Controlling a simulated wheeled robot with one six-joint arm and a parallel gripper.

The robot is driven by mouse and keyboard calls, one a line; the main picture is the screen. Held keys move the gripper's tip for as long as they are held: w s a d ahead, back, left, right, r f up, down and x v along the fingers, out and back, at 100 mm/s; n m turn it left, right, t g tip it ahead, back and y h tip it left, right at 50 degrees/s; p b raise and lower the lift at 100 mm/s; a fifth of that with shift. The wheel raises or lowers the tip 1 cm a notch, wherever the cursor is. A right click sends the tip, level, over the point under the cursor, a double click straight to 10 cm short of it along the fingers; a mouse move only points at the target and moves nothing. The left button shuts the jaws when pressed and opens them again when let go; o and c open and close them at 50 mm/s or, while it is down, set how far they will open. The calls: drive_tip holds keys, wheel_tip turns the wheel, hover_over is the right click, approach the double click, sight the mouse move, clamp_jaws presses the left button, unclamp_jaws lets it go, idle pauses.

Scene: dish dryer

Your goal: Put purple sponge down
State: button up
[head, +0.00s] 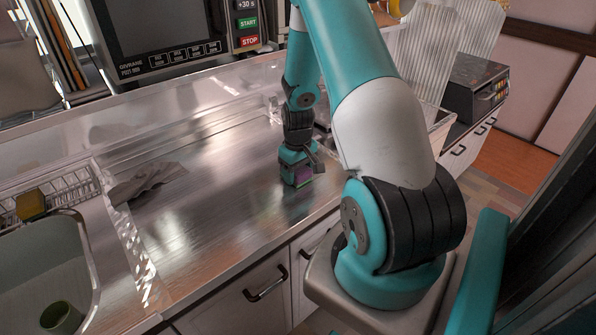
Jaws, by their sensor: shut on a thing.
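A small purple sponge (304,176) shows at the end of my arm, over the right part of the steel counter near its front edge. My gripper (301,170) points down and is shut on it.
The steel counter (215,190) is mostly bare to the left of my gripper. A crumpled grey cloth (147,181) lies at its left. A sink (45,260) holds a green cup (61,318); a yellow sponge (31,204) sits in the wire rack. A microwave (170,35) stands behind.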

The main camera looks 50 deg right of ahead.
drive_tip(key=shift+f, duration=0.25)
drive_tip(key=o, duration=1)
drive_tip(key=shift+r, duration=0.1)
drive_tip(key=shift+c, duration=0.2)
wheel_tip(320, 180, up, 12)
drive_tip(key=w+a+r+n+t+y, duration=0.15)
drive_tip(key=a+r, duration=0.25)
drive_tip(key=a, duration=0.4)
drive_tip(key=w+a+r+n, duration=0.1)
drive_tip(key=a+r+n, duration=0.15)
drive_tip(key=a, duration=0.45)
drive_tip(key=s+a+r+n+y, duration=0.1)
drive_tip(key=s+a+r+n, duration=0.2)
drive_tip(key=s+a, duration=0.5)
drive_tip(key=s+a+r+n+g+y, duration=0.1)
drive_tip(key=s+a+r+n, duration=0.1)
drive_tip(key=s+a+r, duration=0.3)
drive_tip(key=s+a, duration=0.4)
drive_tip(key=a, duration=0.6)
drive_tip(key=shift+a+r+n+y+b, duration=0.15)
drive_tip(key=shift+r+n+y+b, duration=0.15)
drive_tip(key=shift+r+n+y, duration=0.1)
drive_tip(key=shift+g, duration=0.25)
drive_tip(key=shift+c, duration=0.2)
